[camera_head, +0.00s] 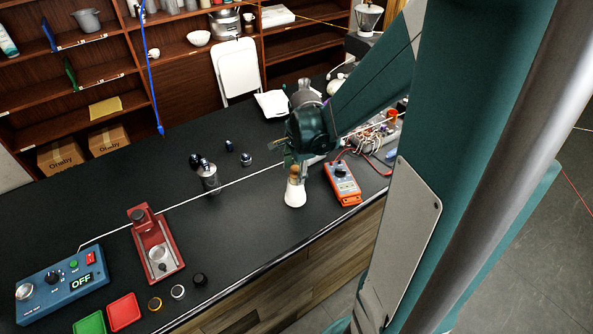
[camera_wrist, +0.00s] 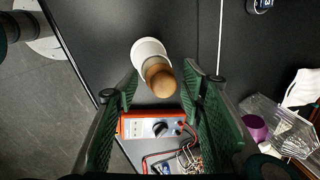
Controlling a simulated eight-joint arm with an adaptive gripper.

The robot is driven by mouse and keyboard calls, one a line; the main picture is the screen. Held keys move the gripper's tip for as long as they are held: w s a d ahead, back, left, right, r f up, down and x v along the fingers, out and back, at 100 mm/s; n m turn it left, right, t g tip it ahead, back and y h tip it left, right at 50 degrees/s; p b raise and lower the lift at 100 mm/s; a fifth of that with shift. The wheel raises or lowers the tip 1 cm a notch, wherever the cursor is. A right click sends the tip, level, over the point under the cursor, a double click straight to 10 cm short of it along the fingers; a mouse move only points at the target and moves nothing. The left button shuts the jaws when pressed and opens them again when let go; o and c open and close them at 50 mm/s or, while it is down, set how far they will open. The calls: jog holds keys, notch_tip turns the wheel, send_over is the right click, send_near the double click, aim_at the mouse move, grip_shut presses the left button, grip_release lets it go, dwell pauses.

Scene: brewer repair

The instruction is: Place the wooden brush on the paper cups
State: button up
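The paper cups (camera_head: 294,193) appear as a white, upside-down cup shape standing on the black counter below my gripper (camera_head: 294,161); they also show in the wrist view (camera_wrist: 148,46). The wooden brush (camera_head: 295,172) has a round brown knob and stands roughly upright on top of the cups. In the wrist view the brush knob (camera_wrist: 160,81) lies between my two green fingers, with dark gaps visible on both sides. My gripper is open around or just above the brush and does not appear to touch it. The exact contact between brush and cups is partly hidden.
An orange multimeter (camera_head: 343,184) lies close to the right of the cups, with wires and electronics (camera_head: 375,135) behind it. A metal canister (camera_head: 208,177) and small dark parts stand to the left. A red stand (camera_head: 156,247) and a blue control box (camera_head: 60,276) are farther left.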

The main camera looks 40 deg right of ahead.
jog(key=shift+r, duration=0.25)
jog(key=v, duration=1.1)
jog(key=shift+r+p, duration=0.35)
jog(key=shift+r, duration=0.1)
jog(key=shift+a, duration=0.1)
dwell(0.5)
jog(key=s+a+r+n+t, duration=0.2)
jog(key=s+a+n, duration=0.3)
jog(key=a+n, duration=0.5)
jog(key=s+a+r+n+t, duration=0.2)
jog(key=s+a+r+n, duration=0.2)
jog(key=a+n, duration=0.5)
jog(key=shift+s+a+r+n+t+y, duration=0.35)
jog(key=shift+s+n, duration=0.55)
jog(key=shift+s, duration=0.3)
jog(key=shift+f, duration=0.1)
